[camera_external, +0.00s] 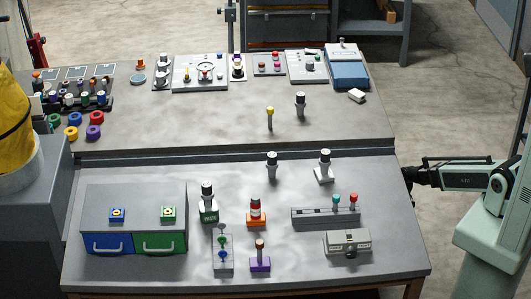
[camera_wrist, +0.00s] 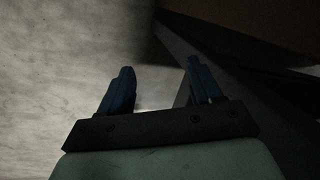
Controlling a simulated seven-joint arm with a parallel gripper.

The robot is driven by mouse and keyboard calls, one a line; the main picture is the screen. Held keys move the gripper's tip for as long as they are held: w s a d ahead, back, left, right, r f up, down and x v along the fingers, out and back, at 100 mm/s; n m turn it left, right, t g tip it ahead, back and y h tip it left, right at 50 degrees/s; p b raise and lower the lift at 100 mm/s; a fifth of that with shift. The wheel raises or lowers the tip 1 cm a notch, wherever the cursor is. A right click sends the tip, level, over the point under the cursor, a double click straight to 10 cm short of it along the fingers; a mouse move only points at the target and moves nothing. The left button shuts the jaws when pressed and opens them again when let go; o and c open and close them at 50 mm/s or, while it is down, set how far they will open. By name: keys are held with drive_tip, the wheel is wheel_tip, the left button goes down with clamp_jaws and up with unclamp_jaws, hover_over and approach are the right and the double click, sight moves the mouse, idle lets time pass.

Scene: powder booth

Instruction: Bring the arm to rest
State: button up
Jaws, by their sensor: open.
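My pale green arm (camera_external: 465,178) reaches in from the right side of the external view. My gripper (camera_external: 408,178) is at the right edge of the console desk, dark and small there, with its fingers hard to make out. In the wrist view my gripper (camera_wrist: 160,70) shows two dark blue fingers set apart, with nothing between them. Behind the fingers are pale floor on the left and a dark slanting structure on the right. Whether the gripper touches the desk edge cannot be told.
The sloped desk (camera_external: 380,240) carries several knobs and levers, a grey box with a blue drawer (camera_external: 110,243) and a green drawer (camera_external: 160,243), and a grey switch box (camera_external: 347,242). A white block (camera_external: 357,95) lies on the upper shelf. Open floor (camera_external: 440,90) lies beyond the desk's right side.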

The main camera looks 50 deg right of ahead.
drive_tip(key=s+a+f+n+g+h, duration=0.1)
drive_tip(key=s+a+f+n+g, duration=0.1)
drive_tip(key=s, duration=1.2)
drive_tip(key=s+a+f+n+g+h, duration=0.1)
drive_tip(key=s+a+g, duration=0.4)
drive_tip(key=s, duration=0.9)
drive_tip(key=shift+a+f+n, duration=0.4)
drive_tip(key=shift+a+f, duration=0.1)
drive_tip(key=shift+a, duration=0.3)
